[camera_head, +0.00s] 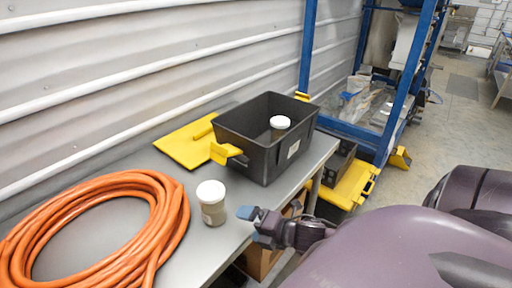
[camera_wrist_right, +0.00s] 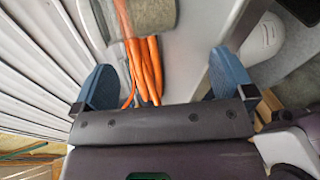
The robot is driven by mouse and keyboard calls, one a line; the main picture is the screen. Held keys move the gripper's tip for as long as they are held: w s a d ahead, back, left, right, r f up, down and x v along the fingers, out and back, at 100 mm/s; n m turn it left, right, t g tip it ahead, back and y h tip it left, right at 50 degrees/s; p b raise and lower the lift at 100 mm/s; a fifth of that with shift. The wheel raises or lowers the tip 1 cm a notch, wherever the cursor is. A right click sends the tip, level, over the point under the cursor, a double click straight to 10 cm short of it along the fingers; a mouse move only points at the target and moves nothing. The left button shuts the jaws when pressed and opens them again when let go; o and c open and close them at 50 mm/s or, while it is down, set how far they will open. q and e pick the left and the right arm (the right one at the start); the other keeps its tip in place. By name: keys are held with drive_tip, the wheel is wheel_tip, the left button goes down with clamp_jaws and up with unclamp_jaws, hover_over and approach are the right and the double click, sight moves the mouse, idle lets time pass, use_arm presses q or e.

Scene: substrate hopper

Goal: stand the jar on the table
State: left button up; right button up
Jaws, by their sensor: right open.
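A jar (camera_head: 212,204) with a white lid and grey-brown contents stands upright on the grey table (camera_head: 190,262), near its front edge. It also shows, cut off by the top edge, in the right wrist view (camera_wrist_right: 150,14). A second white-lidded jar (camera_head: 280,124) stands inside the dark bin (camera_head: 246,148). My right gripper (camera_head: 252,225), with blue fingertips, is just right of the jar on the table, at the table's front edge. In the right wrist view its fingers (camera_wrist_right: 162,65) are spread and empty, with the jar beyond them. My left gripper is not in view.
A coil of orange hose (camera_head: 172,215) covers the table's left part. A blue frame (camera_head: 405,95) stands at the right.

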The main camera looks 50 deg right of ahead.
drive_tip(key=s+a+f+m, duration=0.1)
drive_tip(key=f+m, duration=0.1)
drive_tip(key=m, duration=0.1)
drive_tip(key=s+f+m+h, duration=0.1)
drive_tip(key=f+m, duration=0.1)
drive_tip(key=m, duration=0.2)
drive_tip(key=s+a+f+m+h, duration=0.1)
drive_tip(key=f+m, duration=0.1)
drive_tip(key=m, duration=0.2)
drive_tip(key=shift+s+a+f, duration=0.1)
drive_tip(key=shift+s+a, duration=0.1)
drive_tip(key=shift+a, duration=0.1)
drive_tip(key=s+a+f+m+g+h, duration=0.1)
drive_tip(key=s+a+f+m, duration=0.2)
drive_tip(key=m, duration=0.7)
wheel_tip(320, 180, down, 2)
drive_tip(key=shift+s+a+f+m+g, duration=0.2)
drive_tip(key=shift+s+a+m+g, duration=0.1)
drive_tip(key=shift+s+a+g, duration=0.15)
drive_tip(key=shift+d, duration=0.1)
drive_tip(key=shift+s, duration=0.1)
